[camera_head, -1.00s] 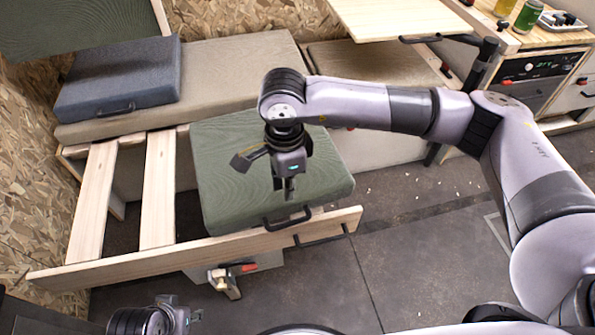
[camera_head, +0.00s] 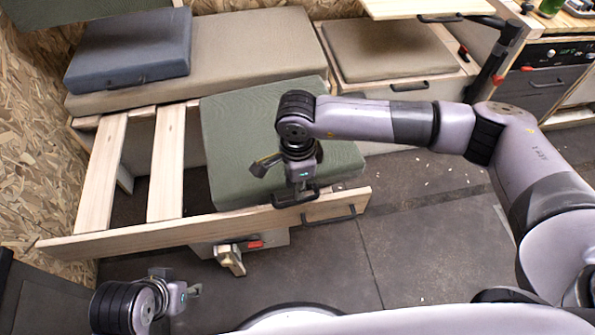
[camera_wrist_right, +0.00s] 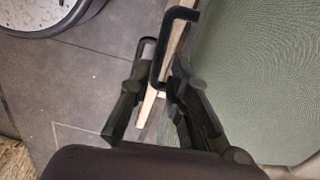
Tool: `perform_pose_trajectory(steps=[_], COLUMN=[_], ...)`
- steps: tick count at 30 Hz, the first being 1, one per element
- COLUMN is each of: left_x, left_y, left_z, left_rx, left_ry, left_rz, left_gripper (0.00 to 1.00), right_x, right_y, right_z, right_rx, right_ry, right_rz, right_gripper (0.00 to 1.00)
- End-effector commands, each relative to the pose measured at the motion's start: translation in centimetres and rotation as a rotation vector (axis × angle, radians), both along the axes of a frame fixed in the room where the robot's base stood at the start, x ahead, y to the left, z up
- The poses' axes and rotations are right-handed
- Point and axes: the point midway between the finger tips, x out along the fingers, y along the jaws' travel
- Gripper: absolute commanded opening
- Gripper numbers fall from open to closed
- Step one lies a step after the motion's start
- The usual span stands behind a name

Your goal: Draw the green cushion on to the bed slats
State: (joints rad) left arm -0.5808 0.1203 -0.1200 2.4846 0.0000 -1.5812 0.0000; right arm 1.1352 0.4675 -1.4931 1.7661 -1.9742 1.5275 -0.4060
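The green cushion (camera_head: 235,150) lies at the right end of the bed slats, its near edge by the wooden front rail (camera_head: 140,238). Bare slats (camera_head: 165,165) show to its left. A black handle (camera_wrist_right: 170,45) is on the cushion's near edge. My right gripper (camera_head: 300,190) points down at this handle. In the right wrist view its two fingers (camera_wrist_right: 155,85) stand apart, with the handle bar between or just in front of them; firm contact cannot be told. My left gripper (camera_head: 190,291) is low at the left, away from the cushion; its finger opening is unclear.
A blue-grey cushion (camera_head: 130,50) lies on the long beige cushion (camera_head: 240,50) behind. Another beige cushion (camera_head: 385,50) sits on a bench at the back right. The front rail has its own black handle (camera_head: 328,215). The floor (camera_head: 420,250) at the right is clear.

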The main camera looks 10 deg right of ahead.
Motion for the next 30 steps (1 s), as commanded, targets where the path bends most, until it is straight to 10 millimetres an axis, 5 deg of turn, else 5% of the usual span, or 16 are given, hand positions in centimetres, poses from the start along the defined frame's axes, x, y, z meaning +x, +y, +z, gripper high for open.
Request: perform_pose_trajectory(steps=[12, 26, 30], left_x=[0.0, 0.0, 0.0], left_y=[0.0, 0.0, 0.0], left_z=[-1.5, -1.6, -1.6], left_rx=[0.000, 0.000, 0.000], left_ry=[0.003, 0.002, 0.002], left_rz=[0.000, 0.000, 0.000], left_gripper=[0.40, 0.40, 0.40], right_x=[0.0, 0.0, 0.0], right_y=[0.0, 0.0, 0.0], right_z=[-7.1, -8.0, -8.0], right_rx=[-0.001, 0.000, 0.000], right_ry=[0.002, -0.001, 0.000], right_rz=[-0.001, 0.001, 0.000], right_gripper=[0.18, 0.18, 0.09])
